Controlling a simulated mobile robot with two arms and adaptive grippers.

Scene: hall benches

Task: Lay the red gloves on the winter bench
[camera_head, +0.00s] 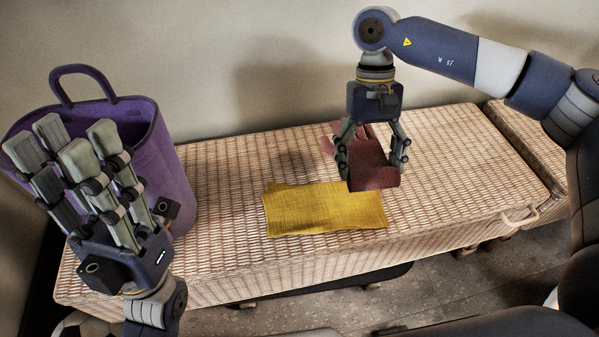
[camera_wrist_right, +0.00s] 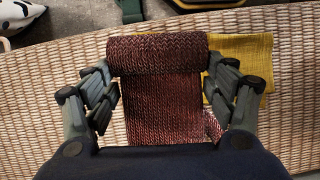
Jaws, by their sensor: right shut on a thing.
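The red gloves (camera_head: 374,177) are a dark red knitted bundle between the fingers of my right gripper (camera_head: 371,160), over the wicker bench (camera_head: 450,150). In the right wrist view the knitted red gloves (camera_wrist_right: 163,100) fill the space between the fingers, with a rolled part at the far end. I cannot tell whether their underside touches the bench. My left gripper (camera_head: 65,145) is at the left, fingers up and apart, empty, in front of the purple bag.
A yellow cloth (camera_head: 320,210) lies flat on the bench, just left of and in front of the gloves. A purple bag (camera_head: 172,160) stands at the bench's left end. The bench top right of the gloves is clear. Another wicker bench (camera_head: 535,140) adjoins at the right.

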